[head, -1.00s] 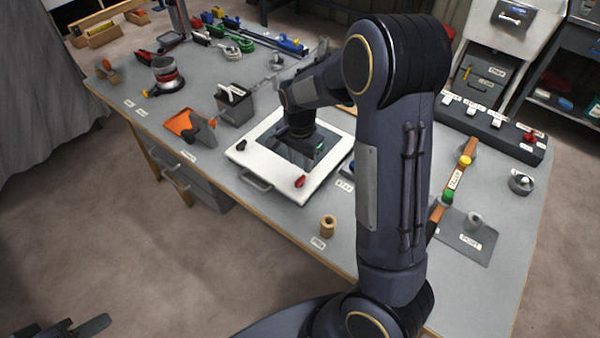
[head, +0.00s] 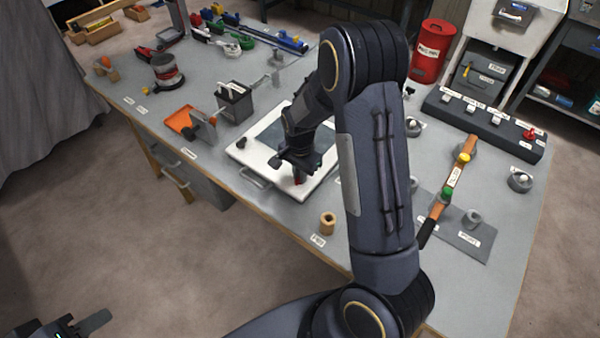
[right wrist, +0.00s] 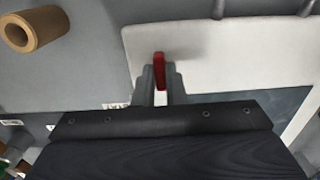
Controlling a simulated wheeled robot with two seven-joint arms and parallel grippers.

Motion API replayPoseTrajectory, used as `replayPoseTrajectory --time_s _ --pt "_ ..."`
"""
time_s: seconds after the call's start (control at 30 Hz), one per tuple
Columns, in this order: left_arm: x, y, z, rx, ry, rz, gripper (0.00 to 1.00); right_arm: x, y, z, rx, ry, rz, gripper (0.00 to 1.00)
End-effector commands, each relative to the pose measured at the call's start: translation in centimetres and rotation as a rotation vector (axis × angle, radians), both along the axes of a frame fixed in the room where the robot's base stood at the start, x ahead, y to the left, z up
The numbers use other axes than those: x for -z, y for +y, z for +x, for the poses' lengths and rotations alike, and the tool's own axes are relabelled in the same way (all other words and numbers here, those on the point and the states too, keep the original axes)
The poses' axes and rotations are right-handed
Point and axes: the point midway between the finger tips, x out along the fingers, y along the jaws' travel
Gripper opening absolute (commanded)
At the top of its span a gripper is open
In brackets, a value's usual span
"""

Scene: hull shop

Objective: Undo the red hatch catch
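The white hatch panel (head: 262,158) with a dark middle lies on the bench, its handle (head: 252,177) at the front edge. The red hatch catch (head: 299,181) is at its front right corner, partly hidden by my right gripper (head: 298,172). In the right wrist view the red catch (right wrist: 159,70) stands between the two fingertips of my right gripper (right wrist: 160,80), with no clear gap on either side. A black catch (head: 242,143) is at the panel's left corner. My left gripper (head: 88,326) is at the bottom left, off the bench and partly cut off.
An orange tray (head: 180,120) and a grey box (head: 235,104) are to the left. A bar with coloured knobs (head: 447,190) is to the right.

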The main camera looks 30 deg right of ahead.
Motion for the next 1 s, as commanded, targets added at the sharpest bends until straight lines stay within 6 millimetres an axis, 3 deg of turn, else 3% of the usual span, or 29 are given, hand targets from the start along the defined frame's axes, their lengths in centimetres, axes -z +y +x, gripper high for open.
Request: replayPoseTrajectory --time_s 0.53,1.0 --pt "0.5 0.0 0.0 0.0 0.0 0.0 0.36 0.1 0.0 0.1 -0.072 -0.002 0.0 0.0" --pt "2.6 0.0 0.0 0.0 0.0 0.0 0.36 0.2 0.0 0.1 -0.46 -0.002 0.0 0.0"
